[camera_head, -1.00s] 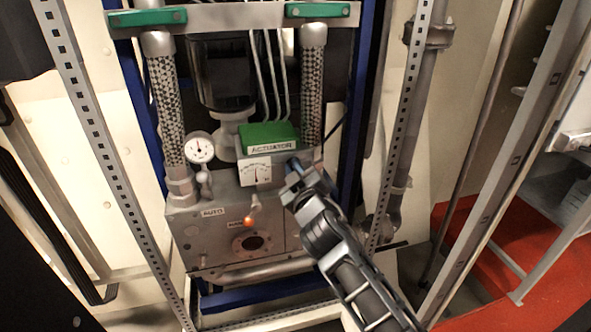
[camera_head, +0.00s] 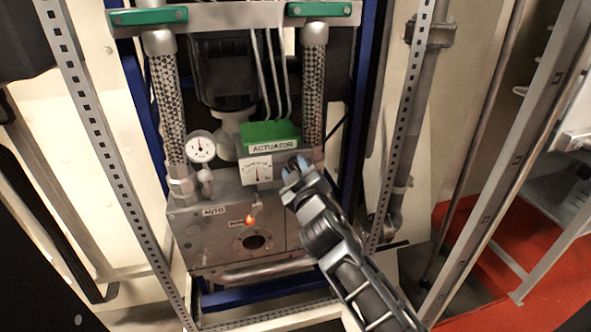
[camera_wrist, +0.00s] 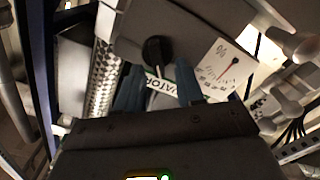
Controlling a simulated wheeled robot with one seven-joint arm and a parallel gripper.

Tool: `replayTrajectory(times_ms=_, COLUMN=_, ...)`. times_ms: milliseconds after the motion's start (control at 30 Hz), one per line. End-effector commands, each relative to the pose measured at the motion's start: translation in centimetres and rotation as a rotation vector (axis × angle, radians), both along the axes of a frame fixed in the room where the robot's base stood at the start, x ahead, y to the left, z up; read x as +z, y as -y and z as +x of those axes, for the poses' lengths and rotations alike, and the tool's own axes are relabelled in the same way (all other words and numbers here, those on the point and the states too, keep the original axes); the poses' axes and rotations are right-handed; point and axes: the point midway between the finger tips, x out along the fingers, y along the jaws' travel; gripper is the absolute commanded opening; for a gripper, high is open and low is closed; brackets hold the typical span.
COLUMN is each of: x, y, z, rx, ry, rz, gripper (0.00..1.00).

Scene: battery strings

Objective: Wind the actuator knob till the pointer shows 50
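The green actuator box (camera_head: 270,132) carries an ACTUATOR label and a white dial plate (camera_head: 256,169) on its front. The dial's pointer stands near upright, around the middle of the scale; the numbers are too small to read. The fingers are apart, with no clear contact on the knob. In the head view my gripper (camera_head: 293,172) hides the knob.
A round gauge (camera_head: 201,147) stands left of the box. Below is a grey panel (camera_head: 215,250) with AUTO and another label, and a small lever with an orange tip (camera_head: 250,220). Braided pipes (camera_head: 167,110) and perforated frame posts (camera_head: 400,125) flank the space.

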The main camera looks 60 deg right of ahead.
Motion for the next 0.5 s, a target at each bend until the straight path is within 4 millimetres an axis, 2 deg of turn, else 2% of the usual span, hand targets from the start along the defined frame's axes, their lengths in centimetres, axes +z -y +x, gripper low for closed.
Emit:
replayTrajectory(times_ms=167, x=-0.2, y=-0.8, z=-0.7, rx=0.001, ry=-0.002, rz=-0.001, gripper=0.37)
replayTrajectory(times_ms=500, x=-0.3, y=-4.7, z=-4.2, rx=0.000, ry=-0.002, rz=0.000, gripper=0.37)
